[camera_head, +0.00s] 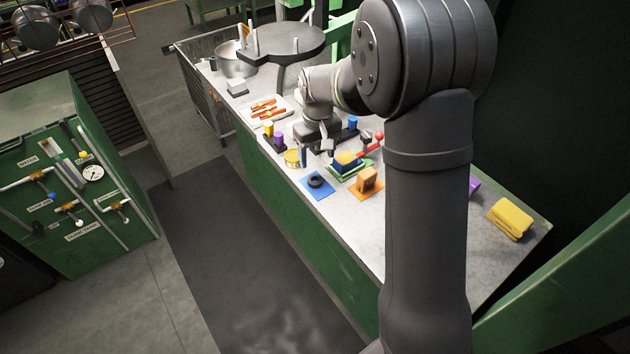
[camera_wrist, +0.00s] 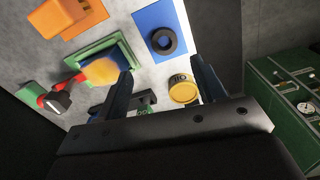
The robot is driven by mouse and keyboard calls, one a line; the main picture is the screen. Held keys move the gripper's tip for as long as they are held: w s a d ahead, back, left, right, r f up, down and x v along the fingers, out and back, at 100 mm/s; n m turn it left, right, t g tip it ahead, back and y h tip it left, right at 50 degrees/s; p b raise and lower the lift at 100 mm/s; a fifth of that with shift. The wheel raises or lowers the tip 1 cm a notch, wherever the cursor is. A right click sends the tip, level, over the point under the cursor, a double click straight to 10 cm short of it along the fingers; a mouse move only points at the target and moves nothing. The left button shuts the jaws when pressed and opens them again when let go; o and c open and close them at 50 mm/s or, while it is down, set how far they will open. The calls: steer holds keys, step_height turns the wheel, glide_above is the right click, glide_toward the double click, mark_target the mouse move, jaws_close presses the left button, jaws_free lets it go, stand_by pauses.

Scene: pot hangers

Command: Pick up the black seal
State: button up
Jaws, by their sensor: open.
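The black seal (camera_head: 315,181) is a dark ring lying flat on a blue square mat (camera_head: 323,192) near the front edge of the bench. In the wrist view the black seal (camera_wrist: 164,40) lies on the blue mat (camera_wrist: 143,20), beyond the fingertips. My gripper (camera_wrist: 162,72) is open, its two dark fingers apart with nothing held between them. In the head view my gripper (camera_head: 316,150) is above the bench, behind the seal and apart from it.
A yellow round tin (camera_wrist: 183,89) is close to the right finger. A green tray (camera_wrist: 84,58) with a yellow-topped block is by the left finger. An orange block (camera_head: 367,179) stands right of the seal. A yellow cloth-like item (camera_head: 510,220) lies at the far right.

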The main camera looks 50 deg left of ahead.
mark_target(315, 176)
step_height(315, 176, down, 3)
steer(key=shift+r, duration=0.1)
steer(key=f, duration=0.5)
steer(key=shift+s+d, duration=0.1)
steer(key=shift+s, duration=0.3)
steer(key=c, duration=1)
